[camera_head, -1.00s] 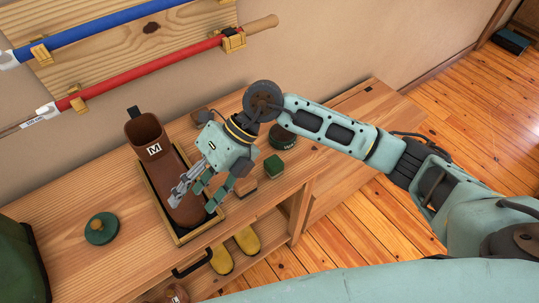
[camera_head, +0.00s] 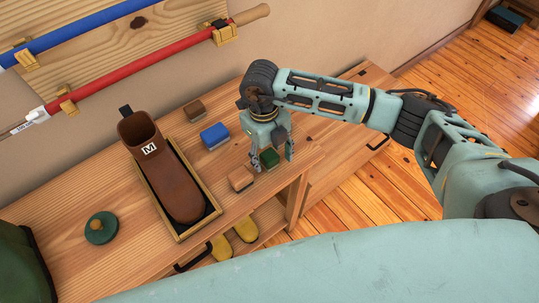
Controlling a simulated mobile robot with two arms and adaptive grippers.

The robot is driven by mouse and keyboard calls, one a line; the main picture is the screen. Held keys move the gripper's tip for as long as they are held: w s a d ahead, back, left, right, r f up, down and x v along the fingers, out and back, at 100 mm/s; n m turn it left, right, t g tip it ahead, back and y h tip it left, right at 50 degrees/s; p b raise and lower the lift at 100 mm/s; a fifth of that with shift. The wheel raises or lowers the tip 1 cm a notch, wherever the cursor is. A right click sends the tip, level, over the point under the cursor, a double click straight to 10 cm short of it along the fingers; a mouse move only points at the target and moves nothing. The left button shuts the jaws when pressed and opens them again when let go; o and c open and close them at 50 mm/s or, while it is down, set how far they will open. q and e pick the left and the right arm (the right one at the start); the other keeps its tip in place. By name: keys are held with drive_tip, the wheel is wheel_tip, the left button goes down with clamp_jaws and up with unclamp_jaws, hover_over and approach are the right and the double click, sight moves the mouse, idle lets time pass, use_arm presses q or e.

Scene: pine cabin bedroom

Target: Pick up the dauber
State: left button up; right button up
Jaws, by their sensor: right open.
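My right gripper (camera_head: 272,160) points down over the wooden bench, open. A small green-topped block (camera_head: 269,158) sits between or just behind its fingertips; I cannot tell whether they touch it. No item is clearly marked as the dauber. A tan block (camera_head: 240,179) lies just left of the fingers, a blue-topped block (camera_head: 214,136) further back left, and a brown block (camera_head: 194,110) behind that. A round green piece with a knob (camera_head: 101,228) lies at the left of the bench. My left gripper is out of view.
A brown boot (camera_head: 168,170) marked M stands in a wood-rimmed tray (camera_head: 181,237). Yellow footwear (camera_head: 245,229) sits on the shelf below. A dark green object (camera_head: 22,262) is at the left edge. Red (camera_head: 130,70) and blue poles hang on the wall rack.

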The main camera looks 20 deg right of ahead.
sight(271, 155)
drive_tip(key=shift+s+f, duration=0.1)
drive_tip(key=shift+f, duration=0.35)
drive_tip(key=shift+c, duration=0.2)
drive_tip(key=c, duration=1.2)
drive_tip(key=shift+c, duration=0.2)
drive_tip(key=shift+r, duration=0.1)
drive_tip(key=shift+r, duration=0.55)
wheel_tip(271, 155, up, 3)
drive_tip(key=shift+b, duration=0.8)
drive_tip(key=s+d+r+b, duration=0.2)
drive_tip(key=s+d+r, duration=0.4)
drive_tip(key=s, duration=0.3)
drive_tip(key=shift+s+d+r, duration=0.3)
drive_tip(key=shift+d+r, duration=0.05)
drive_tip(key=shift+r, duration=0.05)
